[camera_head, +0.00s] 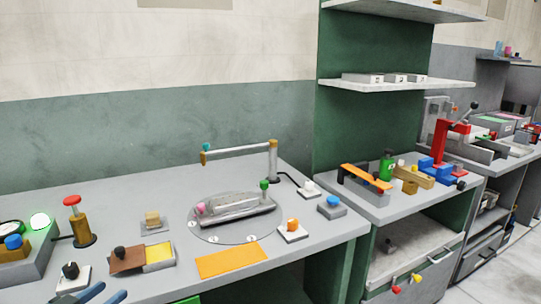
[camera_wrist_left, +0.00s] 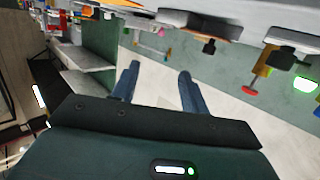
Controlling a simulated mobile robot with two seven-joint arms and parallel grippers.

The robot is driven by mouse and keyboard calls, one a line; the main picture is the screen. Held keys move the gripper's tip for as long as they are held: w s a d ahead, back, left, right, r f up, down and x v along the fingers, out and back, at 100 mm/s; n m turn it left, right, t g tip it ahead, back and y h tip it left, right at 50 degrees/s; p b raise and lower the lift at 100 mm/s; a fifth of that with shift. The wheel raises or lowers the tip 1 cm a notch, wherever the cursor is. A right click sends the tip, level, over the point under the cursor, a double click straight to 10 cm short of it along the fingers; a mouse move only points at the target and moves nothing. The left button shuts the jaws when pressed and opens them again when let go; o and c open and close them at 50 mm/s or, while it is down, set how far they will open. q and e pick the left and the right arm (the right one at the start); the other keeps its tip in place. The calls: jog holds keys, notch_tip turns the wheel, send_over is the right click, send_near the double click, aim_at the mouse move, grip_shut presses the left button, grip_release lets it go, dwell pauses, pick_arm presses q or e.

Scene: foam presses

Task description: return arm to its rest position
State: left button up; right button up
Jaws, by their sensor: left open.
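My left gripper (camera_head: 113,290) shows at the bottom left edge of the head view as two blue fingertips near the front edge of the grey worktable (camera_head: 333,235). Its jaws are apart with nothing between them. In the left wrist view the two blue fingers (camera_wrist_left: 157,84) also stand apart and empty, with bare wall behind them. The rest of my left arm is outside the head view. My right gripper does not show in either view.
A round plate with a grey press-like piece (camera_head: 235,209) sits mid-table under a raised bar (camera_head: 237,150). Close to the gripper are a black-knobbed switch (camera_head: 70,271), a brown-and-yellow tray (camera_head: 128,260) and a red-topped post (camera_head: 75,222). An orange mat (camera_head: 231,260) lies in front.

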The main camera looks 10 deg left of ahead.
pick_arm(q)
jog(key=s+d+f+g+p, duration=0.2)
jog(key=s+d+f+g, duration=0.1)
jog(key=s+d+f, duration=0.65)
jog(key=s+d+f+g, duration=0.1)
jog(key=s+d+f, duration=0.1)
jog(key=d, duration=0.5)
jog(key=s+d+f+m+g, duration=0.1)
jog(key=s+d+f, duration=0.1)
jog(key=d+f, duration=0.3)
jog(key=d, duration=0.2)
jog(key=shift+s+d+h+p, duration=0.3)
jog(key=shift+p, duration=0.05)
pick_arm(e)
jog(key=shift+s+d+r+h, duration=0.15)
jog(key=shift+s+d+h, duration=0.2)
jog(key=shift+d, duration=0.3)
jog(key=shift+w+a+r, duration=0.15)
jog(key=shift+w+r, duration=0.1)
pick_arm(q)
jog(key=shift+a, duration=0.1)
jog(key=shift+c, duration=0.3)
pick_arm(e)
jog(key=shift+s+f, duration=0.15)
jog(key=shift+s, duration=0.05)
